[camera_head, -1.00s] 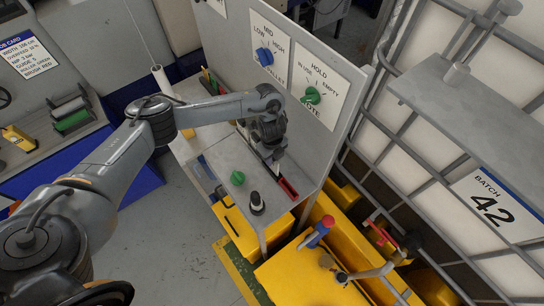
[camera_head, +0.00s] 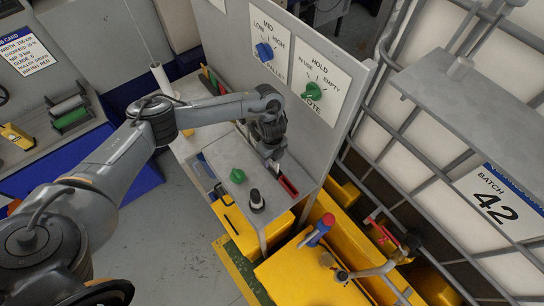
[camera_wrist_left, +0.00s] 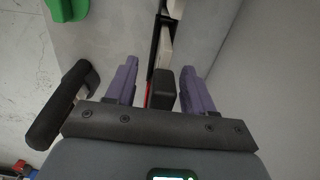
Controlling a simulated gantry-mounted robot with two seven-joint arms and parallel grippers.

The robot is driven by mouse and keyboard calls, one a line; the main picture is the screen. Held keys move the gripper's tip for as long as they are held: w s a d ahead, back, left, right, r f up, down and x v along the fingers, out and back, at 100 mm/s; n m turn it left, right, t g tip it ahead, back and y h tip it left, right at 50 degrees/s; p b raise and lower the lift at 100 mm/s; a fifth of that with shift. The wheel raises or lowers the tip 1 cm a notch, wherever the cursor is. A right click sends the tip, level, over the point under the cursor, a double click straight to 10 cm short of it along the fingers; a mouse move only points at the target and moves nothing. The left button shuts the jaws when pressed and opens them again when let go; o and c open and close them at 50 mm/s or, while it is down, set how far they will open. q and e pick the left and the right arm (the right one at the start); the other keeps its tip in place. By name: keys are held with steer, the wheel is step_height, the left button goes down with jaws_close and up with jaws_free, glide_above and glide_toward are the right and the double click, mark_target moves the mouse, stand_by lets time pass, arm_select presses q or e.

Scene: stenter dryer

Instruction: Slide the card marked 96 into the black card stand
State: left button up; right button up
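My left gripper (camera_head: 273,160) points down over the grey shelf beside the upright panel. In the left wrist view its two purple fingers (camera_wrist_left: 160,88) are apart, with a dark block (camera_wrist_left: 163,90) between them and a gap on each side. A narrow black-edged piece with a pale face (camera_wrist_left: 164,45) runs up from that block. A red, dark-edged piece (camera_head: 288,187) lies on the shelf just in front of the gripper. I cannot tell which of these is the card or the black stand; no 96 is readable. My right gripper is out of view.
A green knob (camera_head: 238,176) and a black knob (camera_head: 257,200) stand on the shelf (camera_head: 228,153). The panel (camera_head: 318,140) with blue and green dials rises close behind the gripper. A yellow tank (camera_head: 300,276) with a red-and-blue handle stands below. A caged container is at right.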

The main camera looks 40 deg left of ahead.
arm_select(q)
steer(key=shift+r, duration=0.1)
steer(key=shift+r, duration=0.55)
step_height(320, 180, up, 10)
steer(key=shift+f+p, duration=0.2)
steer(key=shift+p, duration=0.9)
